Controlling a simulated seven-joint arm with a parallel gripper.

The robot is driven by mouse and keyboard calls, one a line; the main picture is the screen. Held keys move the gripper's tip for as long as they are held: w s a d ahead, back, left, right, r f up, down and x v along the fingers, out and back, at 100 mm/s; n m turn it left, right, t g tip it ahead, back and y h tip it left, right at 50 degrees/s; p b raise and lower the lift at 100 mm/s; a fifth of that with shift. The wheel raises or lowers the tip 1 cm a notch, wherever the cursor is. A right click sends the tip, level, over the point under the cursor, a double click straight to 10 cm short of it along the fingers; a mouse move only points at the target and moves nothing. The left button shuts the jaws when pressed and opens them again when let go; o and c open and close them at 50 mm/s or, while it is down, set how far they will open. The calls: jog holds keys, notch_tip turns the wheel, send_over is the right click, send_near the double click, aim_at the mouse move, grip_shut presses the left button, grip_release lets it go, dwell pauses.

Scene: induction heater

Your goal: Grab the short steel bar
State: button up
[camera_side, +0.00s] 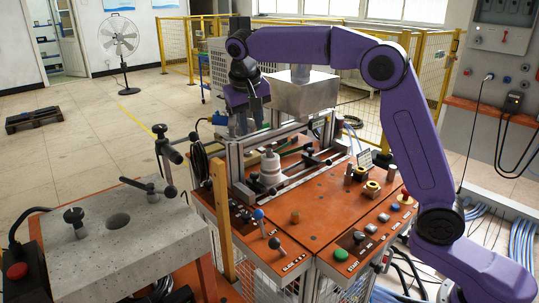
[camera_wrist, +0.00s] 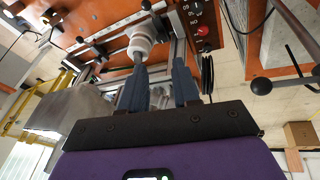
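My gripper (camera_side: 247,122) hangs high at the back of the orange workbench, fingers pointing down. In the wrist view its two dark fingers (camera_wrist: 159,65) stand apart with nothing held between them. A white stepped cylinder (camera_side: 270,168) stands in the frame on the bench, lower than my gripper; it also shows beyond the fingertips in the wrist view (camera_wrist: 141,44). I cannot tell which piece is the short steel bar.
A grey metal box (camera_side: 302,95) stands close right of my gripper. A grey block (camera_side: 115,240) with black-knobbed rods is at the left. A wooden post (camera_side: 222,220) rises at the bench's left edge. Knobs and buttons (camera_side: 341,254) line the front.

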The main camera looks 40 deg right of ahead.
jog(key=w+d+r+m+h, duration=0.1)
jog(key=w+d+m, duration=0.3)
jog(key=w+d, duration=0.15)
send_over(269, 150)
jog(key=a, duration=0.3)
notch_tip(269, 150, down, 11)
jog(key=shift+m, duration=0.3)
jog(key=shift+s+d+f, duration=0.1)
jog(key=shift+d+f, duration=0.3)
jog(key=shift+f, duration=0.35)
jog(key=shift+w+d+f, duration=0.1)
jog(key=shift+d+f, duration=0.3)
jog(key=shift+f, duration=0.4)
jog(key=shift+s+d+f, duration=0.1)
jog(key=shift+d+f, duration=0.3)
jog(key=shift+f, duration=0.35)
jog(key=shift+c, duration=0.3)
grip_shut()
